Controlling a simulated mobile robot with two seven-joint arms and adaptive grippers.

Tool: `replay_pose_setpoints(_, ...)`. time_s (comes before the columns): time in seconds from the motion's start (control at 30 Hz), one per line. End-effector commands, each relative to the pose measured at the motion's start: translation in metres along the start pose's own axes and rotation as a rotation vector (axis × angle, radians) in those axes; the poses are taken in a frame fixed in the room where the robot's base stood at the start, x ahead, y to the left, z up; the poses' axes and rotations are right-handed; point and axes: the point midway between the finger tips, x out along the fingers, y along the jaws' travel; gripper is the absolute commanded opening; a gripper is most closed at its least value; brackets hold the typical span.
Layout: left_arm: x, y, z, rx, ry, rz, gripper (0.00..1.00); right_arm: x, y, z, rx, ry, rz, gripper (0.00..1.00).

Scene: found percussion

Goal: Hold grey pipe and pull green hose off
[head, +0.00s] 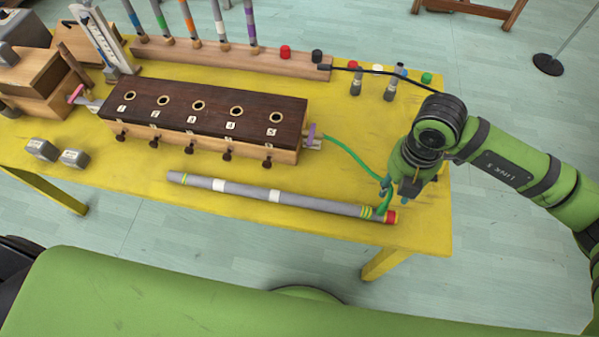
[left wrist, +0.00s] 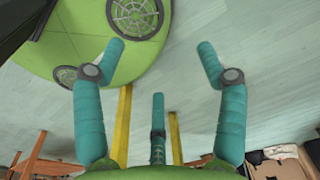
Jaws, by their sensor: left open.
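The grey pipe (head: 250,190) lies across the front of the yellow table, with white labels, yellow bands and a red end (head: 391,217) at the right. The green hose (head: 346,154) runs from the right end of the wooden box to the pipe's right end, where it meets the pipe near the bands. My right gripper (head: 384,190) is pointed down at the hose just above that end; its fingers are small and partly hidden, so I cannot tell whether they grip the hose. My left gripper (left wrist: 160,50) is open and empty in the left wrist view, over the floor; it is not in the head view.
The long box (head: 200,125) with numbered holes stands behind the pipe. A rack (head: 230,60) with coloured tubes is at the back, and several small capped pieces (head: 388,85) stand at right. Two grey blocks (head: 55,153) lie at left. The table front is mostly clear.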

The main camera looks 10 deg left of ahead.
Motion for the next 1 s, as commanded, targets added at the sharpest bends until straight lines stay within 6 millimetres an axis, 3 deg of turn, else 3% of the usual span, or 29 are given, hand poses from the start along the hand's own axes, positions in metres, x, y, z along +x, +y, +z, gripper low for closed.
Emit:
replay_pose_setpoints(0.23, -0.004, 0.017, -0.038, -0.053, -0.083, 0.062, 0.73, 0.0, 0.001, -0.001, -0.002, 0.003, 0.002, 0.39)
replay_pose_setpoints(0.37, -0.021, 0.05, -0.069, -0.083, -0.198, 0.166, 0.73, 0.0, 0.001, -0.001, -0.002, 0.004, 0.002, 0.39)
replay_pose_setpoints(0.47, -0.044, 0.081, -0.088, -0.075, -0.302, 0.268, 0.73, 0.0, 0.001, -0.001, -0.002, 0.004, 0.002, 0.39)
replay_pose_setpoints(0.57, -0.076, 0.114, -0.105, -0.032, -0.407, 0.379, 0.73, 0.0, 0.001, -0.001, -0.003, 0.004, 0.002, 0.39)
replay_pose_setpoints(0.7, -0.139, 0.155, -0.143, 0.11, -0.497, 0.554, 0.73, 0.0, 0.001, -0.001, -0.003, 0.004, 0.003, 0.39)
replay_pose_setpoints(0.8, -0.188, 0.173, -0.172, 0.255, -0.507, 0.668, 0.73, 0.0, 0.001, -0.001, -0.003, 0.004, 0.003, 0.39)
replay_pose_setpoints(0.93, -0.257, 0.183, -0.207, 0.509, -0.48, 0.784, 0.73, 0.0, 0.001, -0.001, -0.003, 0.004, 0.003, 0.39)
replay_pose_setpoints(1.0, -0.29, 0.168, -0.229, 0.704, -0.426, 0.776, 0.73, 0.0, 0.001, -0.001, -0.003, 0.004, 0.003, 0.39)
